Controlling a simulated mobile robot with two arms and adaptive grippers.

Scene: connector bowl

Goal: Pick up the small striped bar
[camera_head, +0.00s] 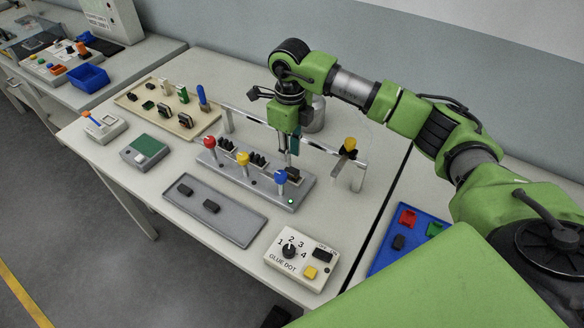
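I cannot clearly pick out a small striped bar. A black-and-white banded rail (325,147) spans two grey posts behind the grey fixture (238,176). Small ribbed dark pieces, including a black one (163,110), lie in the beige tray (127,101) at the back left. My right gripper (289,158) points down over the back of the fixture, beside the rail. A dark teal piece (295,141) shows at its fingers, but I cannot tell whether it is held. The fingertips are small and partly hidden. My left gripper is not in view.
The fixture carries red, yellow and blue knobs. A grey tray (235,228) with two black pieces lies in front. A glue-dot box (285,277) stands front right, and a blue tray (384,259) lies beyond a table gap. A yellow-topped post (350,144) stands right of the gripper.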

